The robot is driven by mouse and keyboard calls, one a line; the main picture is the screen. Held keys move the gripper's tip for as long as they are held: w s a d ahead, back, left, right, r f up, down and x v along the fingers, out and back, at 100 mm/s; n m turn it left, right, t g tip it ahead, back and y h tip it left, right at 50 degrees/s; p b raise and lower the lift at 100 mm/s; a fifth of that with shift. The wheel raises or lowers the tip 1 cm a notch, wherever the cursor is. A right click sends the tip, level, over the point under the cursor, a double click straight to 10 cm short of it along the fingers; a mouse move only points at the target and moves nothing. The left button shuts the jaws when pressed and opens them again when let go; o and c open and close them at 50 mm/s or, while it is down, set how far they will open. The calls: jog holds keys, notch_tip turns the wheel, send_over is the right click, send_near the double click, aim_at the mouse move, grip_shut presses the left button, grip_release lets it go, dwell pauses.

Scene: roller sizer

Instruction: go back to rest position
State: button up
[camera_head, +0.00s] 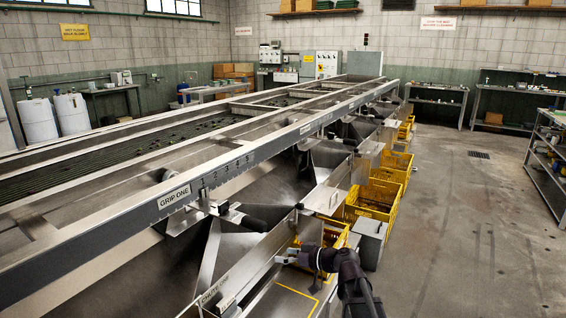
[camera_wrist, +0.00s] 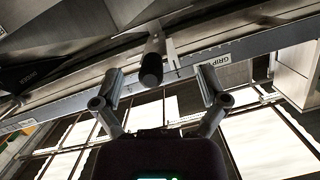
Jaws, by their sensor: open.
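My gripper (camera_head: 286,258) is at the lower middle of the head view, at the end of my dark arm, above the metal chute edge and near a yellow crate. In the wrist view my gripper (camera_wrist: 161,74) has its two grey fingers spread wide apart. A black cylindrical grip (camera_wrist: 151,68) on a metal bracket shows between the fingers in that picture, apparently beyond them. I see nothing held. The head view also shows a black grip (camera_head: 250,222) on the machine, up and left of my gripper.
The long steel roller sizer (camera_head: 205,180) fills the left, with a "GRIP ONE" label (camera_head: 173,197) on its rail. A "CHUTE ONE" label (camera_head: 213,288) is on the nearer edge. Yellow crates (camera_head: 372,199) and a grey box (camera_head: 370,240) line its right side. The concrete floor (camera_head: 460,230) at right is open.

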jog(key=s+d+f+m+g+h, duration=0.4)
jog(key=s+d+f+h, duration=0.25)
jog(key=s+f, duration=0.4)
jog(key=s+d+f+m+g+h, duration=0.3)
jog(key=s+d+f+m+h, duration=0.15)
jog(key=s+d+h, duration=0.45)
notch_tip(320, 180, up, 25)
jog(key=w+y+p, duration=0.1)
jog(key=w+p, duration=0.1)
jog(key=p, duration=2.2)
jog(key=shift+w+d+m+y, duration=0.35)
jog(key=shift+d, duration=0.1)
jog(key=shift+f, duration=0.15)
